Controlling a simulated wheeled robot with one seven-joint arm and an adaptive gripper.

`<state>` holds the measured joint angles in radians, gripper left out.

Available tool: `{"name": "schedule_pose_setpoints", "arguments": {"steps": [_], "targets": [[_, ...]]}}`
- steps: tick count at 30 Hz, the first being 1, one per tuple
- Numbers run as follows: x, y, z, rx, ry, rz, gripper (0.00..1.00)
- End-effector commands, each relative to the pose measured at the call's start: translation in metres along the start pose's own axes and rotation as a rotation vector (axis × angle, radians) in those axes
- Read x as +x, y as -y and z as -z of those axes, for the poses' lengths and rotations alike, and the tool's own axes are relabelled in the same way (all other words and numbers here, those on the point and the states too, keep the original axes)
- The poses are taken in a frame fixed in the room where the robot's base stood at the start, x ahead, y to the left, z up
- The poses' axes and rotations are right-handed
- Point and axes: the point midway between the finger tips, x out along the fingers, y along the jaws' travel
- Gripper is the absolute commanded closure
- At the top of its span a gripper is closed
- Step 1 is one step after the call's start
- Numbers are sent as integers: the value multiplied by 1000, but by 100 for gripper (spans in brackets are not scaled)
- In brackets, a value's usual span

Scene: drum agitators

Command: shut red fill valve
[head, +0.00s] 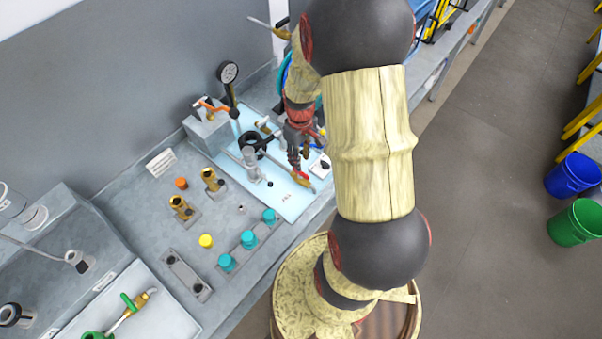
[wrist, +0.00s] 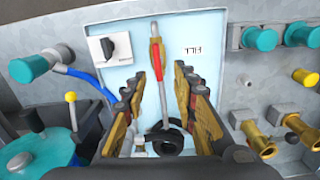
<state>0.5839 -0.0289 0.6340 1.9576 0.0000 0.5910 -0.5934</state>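A lever with a red grip and a grey rod (wrist: 157,60) stands out over a pale blue panel in the wrist view. Its rod runs down to a black ring fitting (wrist: 168,138). In the head view the black ring (head: 252,142) and part of the rod (head: 272,158) show left of my gripper. My gripper (head: 300,178) is over the panel, its fingers partly hiding the lever's end. In the wrist view my gripper (wrist: 160,72) is open, one finger on each side of the lever, with gaps showing. I see no contact.
A black knob (wrist: 108,48) on a white plate sits beside the lever. A gauge (head: 228,72) and an orange-handled valve (head: 205,104) stand behind. Brass fittings (head: 181,208) and teal caps (head: 248,239) line the bench to the left. Floor at right is open, with blue (head: 573,175) and green (head: 576,222) buckets.

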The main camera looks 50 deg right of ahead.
Motion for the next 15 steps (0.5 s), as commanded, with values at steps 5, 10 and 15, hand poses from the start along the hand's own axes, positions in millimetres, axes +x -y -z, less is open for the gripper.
{"name": "schedule_pose_setpoints", "arguments": {"steps": [5,10,15], "targets": [[4,-1,2,-68,-9,-7,72],[24,0,1,-71,-7,-5,72],[51,0,1,-70,-6,-4,72]]}}
